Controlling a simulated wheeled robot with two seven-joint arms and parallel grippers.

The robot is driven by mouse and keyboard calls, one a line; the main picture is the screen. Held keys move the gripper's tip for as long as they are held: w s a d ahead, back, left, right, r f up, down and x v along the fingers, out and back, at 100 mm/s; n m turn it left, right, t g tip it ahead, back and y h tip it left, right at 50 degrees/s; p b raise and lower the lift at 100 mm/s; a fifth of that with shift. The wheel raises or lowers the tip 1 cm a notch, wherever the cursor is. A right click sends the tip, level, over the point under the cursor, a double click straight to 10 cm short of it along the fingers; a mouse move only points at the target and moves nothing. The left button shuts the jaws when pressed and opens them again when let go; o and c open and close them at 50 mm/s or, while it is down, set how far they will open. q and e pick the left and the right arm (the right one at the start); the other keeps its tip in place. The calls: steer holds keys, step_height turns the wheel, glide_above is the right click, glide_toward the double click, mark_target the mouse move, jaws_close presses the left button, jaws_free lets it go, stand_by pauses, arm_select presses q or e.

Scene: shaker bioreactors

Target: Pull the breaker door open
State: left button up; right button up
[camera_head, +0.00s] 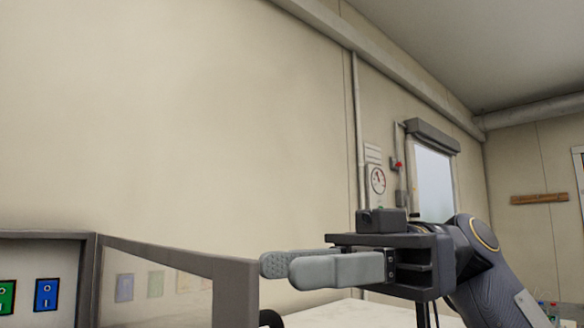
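The breaker door (232,283), a grey frame around a clear pane, shows at the lower left. It stands swung out at an angle from the breaker box (45,237), whose green switch (6,298) and blue switch (46,295) are exposed. A dark rounded part (270,319) shows by the door's free edge, mostly cut off below. My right gripper (278,268) points left, its fingertips close to the door's free edge. Contact cannot be told. The far finger's textured inner pad shows past the near finger, so the fingers look apart, with nothing seen between them. My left gripper is out of view.
A pale surface (345,316) lies below my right gripper. A round gauge (378,180) and a pipe (358,130) are on the wall behind it. The wall above the door is bare.

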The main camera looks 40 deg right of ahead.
steer(key=s+a+r, duration=0.5)
steer(key=s+a, duration=0.1)
steer(key=a, duration=0.1)
steer(key=shift+s+a, duration=0.25)
steer(key=shift+a, duration=0.15)
